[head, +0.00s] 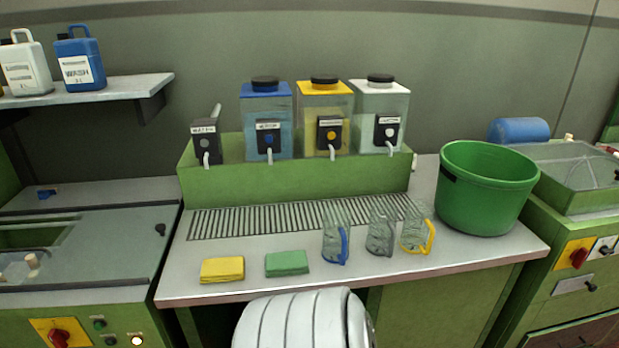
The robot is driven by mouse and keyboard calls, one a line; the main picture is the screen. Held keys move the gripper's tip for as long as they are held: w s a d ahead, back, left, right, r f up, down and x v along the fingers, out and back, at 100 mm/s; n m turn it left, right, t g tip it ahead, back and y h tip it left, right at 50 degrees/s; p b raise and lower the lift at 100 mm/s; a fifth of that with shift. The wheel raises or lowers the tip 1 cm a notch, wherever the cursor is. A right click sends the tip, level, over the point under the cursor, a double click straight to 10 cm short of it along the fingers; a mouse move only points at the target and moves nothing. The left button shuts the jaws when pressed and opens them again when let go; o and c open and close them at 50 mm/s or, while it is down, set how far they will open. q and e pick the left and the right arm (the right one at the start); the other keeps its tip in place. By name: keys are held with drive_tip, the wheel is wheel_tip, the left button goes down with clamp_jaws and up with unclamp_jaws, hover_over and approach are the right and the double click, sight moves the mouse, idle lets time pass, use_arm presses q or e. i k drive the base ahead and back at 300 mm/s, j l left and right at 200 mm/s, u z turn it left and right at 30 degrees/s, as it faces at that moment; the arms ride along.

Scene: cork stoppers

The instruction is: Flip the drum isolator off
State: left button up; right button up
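Two red rotary switches on yellow plates are in the head view. One red switch (578,257) is on the front of the green cabinet at the right; its handle looks slanted. The other red switch (60,337) is on the front of the left machine, at the bottom edge of the picture. I cannot read a label showing which one is the drum isolator. Neither of my grippers is in view, and nothing is seen touching either switch.
The middle counter (300,282) holds a green tub (487,190), several jugs, a yellow cloth (222,269) and a green cloth (287,263). Dispensers stand behind. A lit lamp (137,340) and green button (99,323) sit beside the left switch. A black-handled switch (605,250) adjoins the right one.

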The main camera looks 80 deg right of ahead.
sight(578, 257)
drive_tip(key=z, duration=4.4)
